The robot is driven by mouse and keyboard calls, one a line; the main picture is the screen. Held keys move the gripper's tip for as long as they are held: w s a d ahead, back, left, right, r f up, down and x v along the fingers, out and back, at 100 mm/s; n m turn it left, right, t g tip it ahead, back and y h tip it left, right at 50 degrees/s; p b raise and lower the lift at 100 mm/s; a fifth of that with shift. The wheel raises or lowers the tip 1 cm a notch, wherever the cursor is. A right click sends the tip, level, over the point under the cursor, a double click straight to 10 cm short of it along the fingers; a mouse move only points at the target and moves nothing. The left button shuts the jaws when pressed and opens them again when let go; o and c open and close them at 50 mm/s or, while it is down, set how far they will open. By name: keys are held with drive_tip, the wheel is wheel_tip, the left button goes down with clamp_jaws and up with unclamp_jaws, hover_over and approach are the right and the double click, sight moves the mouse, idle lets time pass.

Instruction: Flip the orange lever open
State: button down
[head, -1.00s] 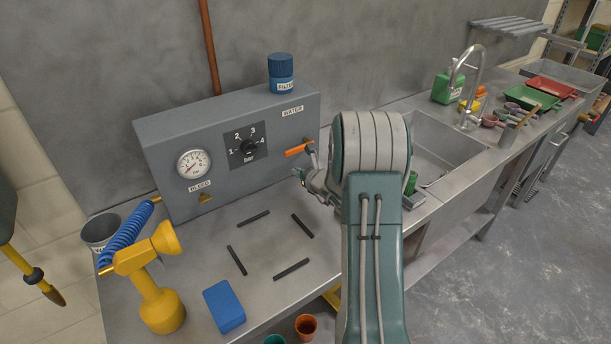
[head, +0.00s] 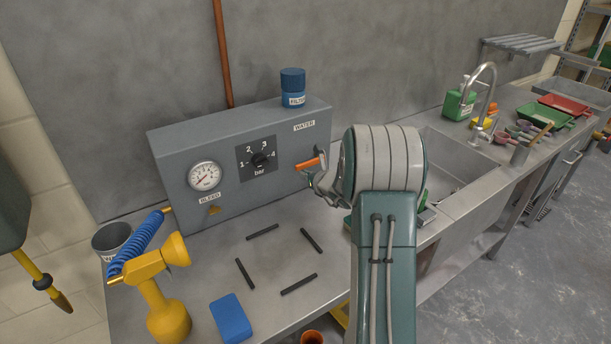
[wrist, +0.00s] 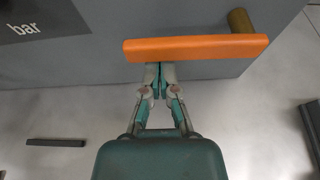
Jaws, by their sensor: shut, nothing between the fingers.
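The orange lever (head: 308,164) sits on the right part of the grey control box (head: 195,148), below the WATER label. In the wrist view the lever (wrist: 195,48) lies nearly level across the picture, with a brass stub (wrist: 240,21) at its right end. My gripper (head: 318,180) is at the lever in the head view, partly hidden by my own arm. In the wrist view my gripper (wrist: 159,68) is shut and empty, its tips just at the lower edge of the lever. I cannot tell whether they touch it.
The box carries a gauge (head: 205,176), a bar dial (head: 260,158) and a blue filter (head: 293,88). A yellow sprayer (head: 165,300), a blue block (head: 231,318) and several dark strips (head: 263,231) are on the steel bench (head: 215,255). A sink (head: 465,165) lies to the right.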

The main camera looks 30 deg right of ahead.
sight(307, 138)
drive_tip(key=shift+a+r+m+y, duration=0.1)
drive_tip(key=shift+r+m+y, duration=0.3)
drive_tip(key=shift+r+m, duration=0.1)
drive_tip(key=shift+r+m+y, duration=0.5)
drive_tip(key=shift+r+m, duration=0.25)
drive_tip(key=shift+m, duration=0.05)
drive_tip(key=shift+r+m+y, duration=0.5)
drive_tip(key=shift+r+m, duration=0.3)
drive_tip(key=shift+m, duration=0.2)
drive_tip(key=shift+d+r+m+t+y, duration=0.45)
drive_tip(key=shift+r+m, duration=0.3)
drive_tip(key=shift+m, duration=0.35)
drive_tip(key=m, duration=0.1)
drive_tip(key=d+r+m+y, duration=0.1)
drive_tip(key=shift+d+r+m+t, duration=0.25)
drive_tip(key=shift+r+m, duration=0.05)
drive_tip(key=shift+m, duration=0.1)
drive_tip(key=d+m, duration=0.1)
drive_tip(key=d+r+m+t+y, duration=0.1)
drive_tip(key=m, duration=0.1)
drive_tip(key=shift+r, duration=0.1)
drive_tip(key=shift+d+r, duration=0.15)
drive_tip(key=shift+d, duration=0.35)
